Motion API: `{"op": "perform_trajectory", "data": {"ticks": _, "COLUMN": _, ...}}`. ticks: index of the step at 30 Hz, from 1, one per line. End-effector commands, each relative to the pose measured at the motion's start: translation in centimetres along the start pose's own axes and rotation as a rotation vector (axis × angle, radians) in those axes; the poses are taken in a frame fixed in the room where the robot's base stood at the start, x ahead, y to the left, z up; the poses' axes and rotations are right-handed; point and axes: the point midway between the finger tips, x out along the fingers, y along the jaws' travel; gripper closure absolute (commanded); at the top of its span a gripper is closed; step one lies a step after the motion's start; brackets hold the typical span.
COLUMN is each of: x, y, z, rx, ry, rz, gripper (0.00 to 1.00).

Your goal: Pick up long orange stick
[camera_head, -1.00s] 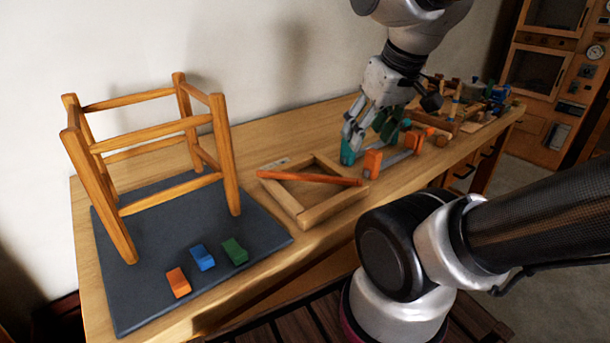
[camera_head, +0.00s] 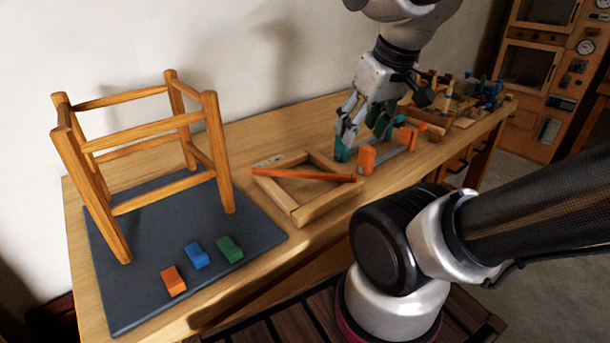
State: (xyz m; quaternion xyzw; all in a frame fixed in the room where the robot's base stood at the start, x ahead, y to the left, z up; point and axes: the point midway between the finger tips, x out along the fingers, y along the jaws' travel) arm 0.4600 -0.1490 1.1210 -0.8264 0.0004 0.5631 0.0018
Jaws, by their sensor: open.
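The long orange stick (camera_head: 303,175) lies across the top of a wooden frame tray (camera_head: 325,210) on the bench. It runs left to right, with its ends on or over the frame's rim. My gripper (camera_head: 362,148) is above the bench, just to the right of the stick's right end, with its fingers pointing down. Its fingers are spread and I see nothing between them. The fingertips look close to an orange-ended clamp (camera_head: 390,155); whether they touch it cannot be told.
A wooden stool frame (camera_head: 150,155) stands on a dark mat (camera_head: 190,220) at the left. Orange (camera_head: 173,281), blue (camera_head: 196,255) and green (camera_head: 229,249) blocks lie on the mat's front. Several tools and parts (camera_head: 460,100) crowd the bench's right end. Bare bench lies behind the tray.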

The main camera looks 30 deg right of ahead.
Motion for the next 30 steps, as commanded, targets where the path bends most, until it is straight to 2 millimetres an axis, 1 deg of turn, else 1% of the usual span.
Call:
{"op": "perform_trajectory", "data": {"ticks": 1, "x": 0.0, "y": 0.0, "z": 0.0, "rx": 0.0, "ry": 0.0, "rz": 0.0, "gripper": 0.45}}
{"op": "perform_trajectory", "data": {"ticks": 3, "x": 0.1, "y": 0.0, "z": 0.0, "rx": -0.001, "ry": -0.003, "rz": 0.0, "gripper": 0.58}}
{"op": "perform_trajectory", "data": {"ticks": 5, "x": 0.5, "y": 0.0, "z": 0.0, "rx": -0.002, "ry": -0.022, "rz": -0.001, "gripper": 0.59}}
{"op": "perform_trajectory", "data": {"ticks": 7, "x": 1.4, "y": -0.1, "z": 0.1, "rx": -0.004, "ry": -0.068, "rz": -0.001, "gripper": 0.59}}
{"op": "perform_trajectory", "data": {"ticks": 11, "x": 4.1, "y": -0.2, "z": -1.0, "rx": -0.009, "ry": -0.197, "rz": -0.002, "gripper": 0.59}}
{"op": "perform_trajectory", "data": {"ticks": 14, "x": 6.7, "y": -0.4, "z": -2.9, "rx": -0.038, "ry": -0.294, "rz": -0.006, "gripper": 0.59}}
{"op": "perform_trajectory", "data": {"ticks": 17, "x": 9.8, "y": -0.6, "z": -5.1, "rx": -0.122, "ry": -0.369, "rz": -0.022, "gripper": 0.59}}
{"op": "perform_trajectory", "data": {"ticks": 21, "x": 14.3, "y": -0.8, "z": -8.0, "rx": -0.29, "ry": -0.437, "rz": -0.062, "gripper": 0.59}}
{"op": "perform_trajectory", "data": {"ticks": 25, "x": 18.2, "y": -1.0, "z": -10.6, "rx": -0.481, "ry": -0.458, "rz": -0.111, "gripper": 0.59}}
{"op": "perform_trajectory", "data": {"ticks": 27, "x": 19.7, "y": -1.1, "z": -12.4, "rx": -0.608, "ry": -0.439, "rz": -0.137, "gripper": 0.59}}
{"op": "perform_trajectory", "data": {"ticks": 30, "x": 19.6, "y": -1.1, "z": -14.6, "rx": -0.759, "ry": -0.378, "rz": -0.151, "gripper": 0.59}}
